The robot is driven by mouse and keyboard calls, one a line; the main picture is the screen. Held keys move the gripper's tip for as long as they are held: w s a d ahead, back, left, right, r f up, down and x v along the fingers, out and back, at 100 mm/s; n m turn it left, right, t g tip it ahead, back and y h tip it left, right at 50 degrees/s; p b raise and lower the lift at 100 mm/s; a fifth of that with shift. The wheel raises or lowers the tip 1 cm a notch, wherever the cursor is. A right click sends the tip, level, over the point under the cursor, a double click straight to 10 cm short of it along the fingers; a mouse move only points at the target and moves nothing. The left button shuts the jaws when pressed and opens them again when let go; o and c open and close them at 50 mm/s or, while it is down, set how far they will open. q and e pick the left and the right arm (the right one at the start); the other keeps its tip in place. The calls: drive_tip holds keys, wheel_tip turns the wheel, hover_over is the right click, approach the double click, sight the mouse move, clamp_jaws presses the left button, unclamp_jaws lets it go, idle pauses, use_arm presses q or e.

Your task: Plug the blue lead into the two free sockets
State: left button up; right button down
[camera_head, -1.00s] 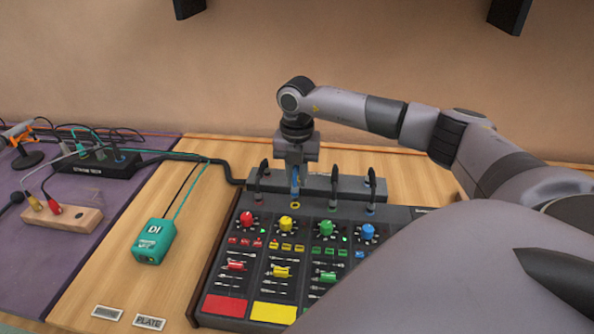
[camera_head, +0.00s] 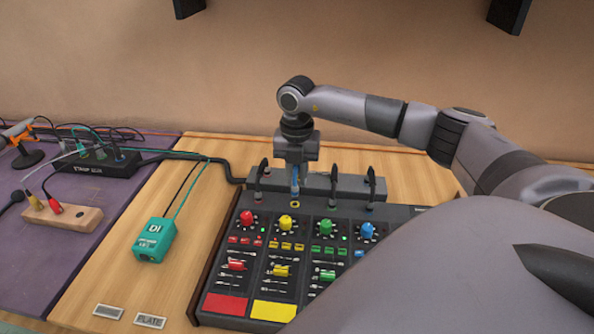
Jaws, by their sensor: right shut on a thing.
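My right gripper (camera_head: 297,165) points straight down over the back of the mixer (camera_head: 212,262). It is shut on a blue plug (camera_head: 295,186), which I take to be an end of the blue lead. The plug stands upright just above or at a yellow-ringed socket (camera_head: 294,204) in the second channel; I cannot tell whether it is in. The rest of the blue lead is not clear. My left gripper is not in view.
Black plugs stand in the mixer's back row on both sides of the gripper, including one at the left (camera_head: 258,192). A teal DI box (camera_head: 154,240) and a wooden block with plugs (camera_head: 62,216) lie left. Bare wood (camera_head: 200,225) lies between the DI box and mixer.

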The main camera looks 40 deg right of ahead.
drive_tip(key=shift+p, duration=0.3)
idle(0.7)
drive_tip(key=shift+f+b, duration=0.85)
drive_tip(key=shift+f, duration=0.65)
drive_tip(key=c, duration=0.9)
unclamp_jaws()
drive_tip(key=shift+c, duration=0.2)
drive_tip(key=shift+r, duration=3.6)
